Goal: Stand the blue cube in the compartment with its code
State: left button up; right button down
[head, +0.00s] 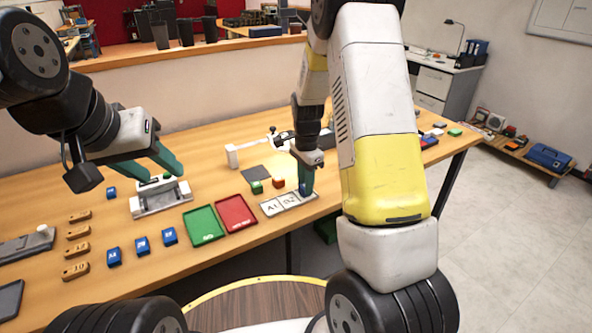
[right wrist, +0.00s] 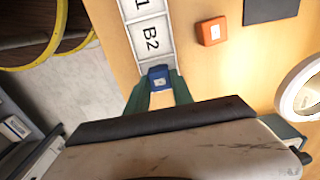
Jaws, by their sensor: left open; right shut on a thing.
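My right gripper (head: 306,188) is shut on the blue cube (right wrist: 158,79), which carries a small white label too small to read. In the head view the fingers largely cover the cube. The white compartment strip (head: 272,208) shows the codes A1 and B2 in the head view; the right wrist view also shows the B2 compartment (right wrist: 150,38). The cube is at the strip's end compartment beyond B2, whose code is hidden. I cannot tell whether it touches the floor there. My left gripper (head: 164,160) is open above a grey metal fixture (head: 160,200).
An orange cube (head: 278,182) and a green cube (head: 257,187) stand behind the strip, near a dark square pad (head: 258,173). A red tray (head: 236,213) and a green tray (head: 203,226) lie left of the strip. Several blue blocks (head: 142,246) stand further left. The table's front edge is close.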

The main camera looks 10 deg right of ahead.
jog(key=c, duration=1)
grip_release()
jog(key=shift+c, duration=0.2)
jog(key=shift+r, duration=3.9)
jog(key=shift+r, duration=0.1)
jog(key=s+a+r+n+t+y, duration=0.1)
jog(key=s+r+n+t+y, duration=0.15)
jog(key=s+r+n, duration=0.75)
jog(key=s+r+n+t, duration=0.2)
jog(key=s+r, duration=0.2)
jog(key=s, duration=0.3)
jog(key=s+a+r+n+t, duration=0.1)
jog(key=s+r+n, duration=0.1)
jog(key=s+r, duration=0.2)
jog(key=s, duration=0.3)
jog(key=shift+s+n+t, duration=0.15)
jog(key=shift+n+t, duration=0.15)
jog(key=shift+t, duration=0.05)
